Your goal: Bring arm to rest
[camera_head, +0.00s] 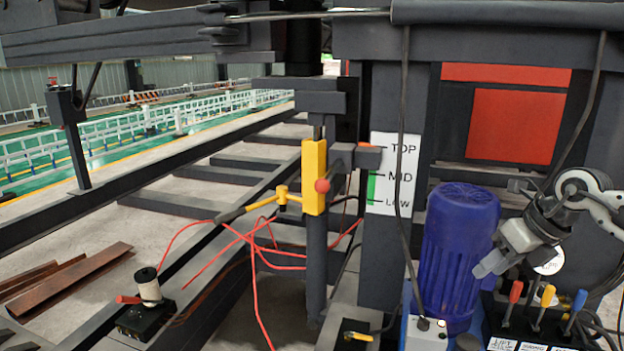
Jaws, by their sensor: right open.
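My right arm (590,190) comes in from the right edge, white and grey. Its gripper (487,267) points down and left, in front of the blue motor's right side and above the lever box. The gripper is open, and nothing shows between its fingers. Below it stand a red lever (515,292), a yellow lever (547,296) and a blue lever (579,300). The gripper looks apart from all of them. My left gripper is not in view.
A blue ribbed motor (456,255) stands left of the gripper. A white TOP/MID/LOW scale (392,185) is on a dark post. A yellow block (313,178) with a red ball and loose red cables (262,250) is farther left. Dark cables hang near the arm.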

